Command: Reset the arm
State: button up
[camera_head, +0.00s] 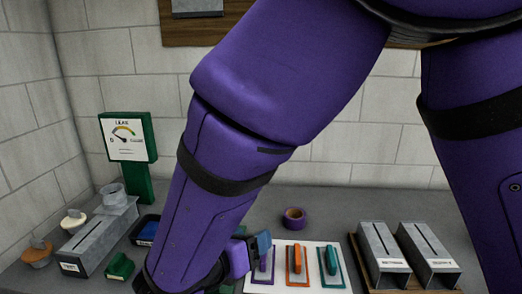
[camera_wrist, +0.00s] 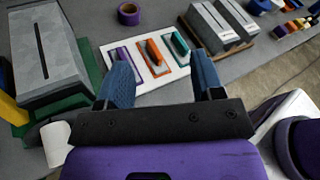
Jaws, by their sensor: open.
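My purple arm crosses the middle of the head view and hides part of the bench. My gripper (camera_wrist: 163,70) shows in the wrist view with its two blue fingers spread apart and nothing between them. In the head view only one blue fingertip (camera_head: 263,243) shows beside the arm's lower end. The fingers point toward a white board (camera_wrist: 112,50) that holds a purple, an orange and a teal trowel-like tool. The orange tool (camera_wrist: 155,56) appears between the fingers in the picture, beyond them. I cannot tell the exact gap above the bench.
A purple tape roll (camera_head: 293,218) lies behind the board. Two slotted grey boxes (camera_head: 430,253) stand on a wooden tray at right. At left are a green leak gauge (camera_head: 127,137), a long grey box (camera_head: 93,240) and a green block (camera_head: 119,267). A slotted box (camera_wrist: 45,55) stands left of my gripper.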

jog(key=d+r+m+g+y, duration=0.1)
jog(key=d+r+m+g, duration=0.4)
jog(key=d+m, duration=0.45)
jog(key=d+r+m+g, duration=0.4)
jog(key=d+m, duration=0.2)
jog(key=d, duration=0.7)
jog(key=s+d+r+m+t+y, duration=0.1)
jog(key=s+d+r+m+y, duration=0.2)
jog(key=m, duration=0.6)
jog(key=s+d+r+m+t+y, duration=0.1)
jog(key=s+d+r+m+y, duration=0.3)
jog(key=s+d+m, duration=0.3)
jog(key=shift+s+d+m+y, duration=0.3)
jog(key=shift+s+m, duration=0.4)
jog(key=shift+m, duration=0.15)
jog(key=shift+c, duration=0.3)
